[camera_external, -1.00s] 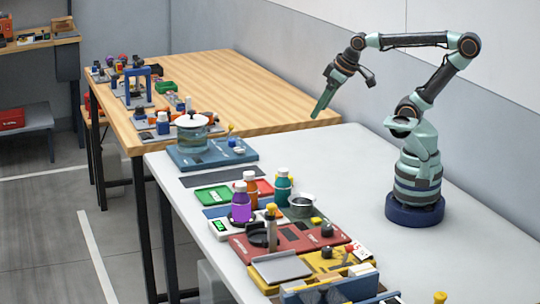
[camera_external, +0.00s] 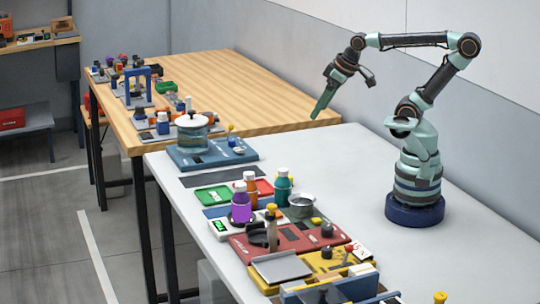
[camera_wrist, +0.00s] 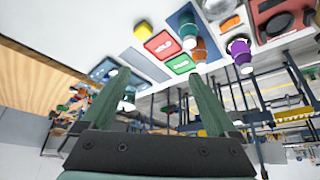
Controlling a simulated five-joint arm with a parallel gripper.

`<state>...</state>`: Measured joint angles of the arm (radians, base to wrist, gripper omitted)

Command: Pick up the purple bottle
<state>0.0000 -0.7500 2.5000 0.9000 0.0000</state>
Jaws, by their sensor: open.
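The purple bottle (camera_external: 241,204) has a white cap and stands upright among other items on the white table. An orange bottle (camera_external: 250,184) stands just behind it and a teal bottle (camera_external: 283,187) stands to its right. In the wrist view the purple bottle (camera_wrist: 241,54) shows at the upper right, beyond the right finger. My gripper (camera_external: 322,112) hangs in the air above the far end of the white table, well apart from the bottle. In the wrist view my gripper (camera_wrist: 158,95) has its two green fingers spread, with nothing between them.
Near the bottle are a green tray (camera_external: 212,196), a red base with a dark dish (camera_external: 285,241) and a metal cup (camera_external: 302,204). A blue base with a lidded pot (camera_external: 192,138) stands farther back. The white table's right side (camera_external: 345,180) is clear. A wooden table (camera_external: 215,75) lies behind.

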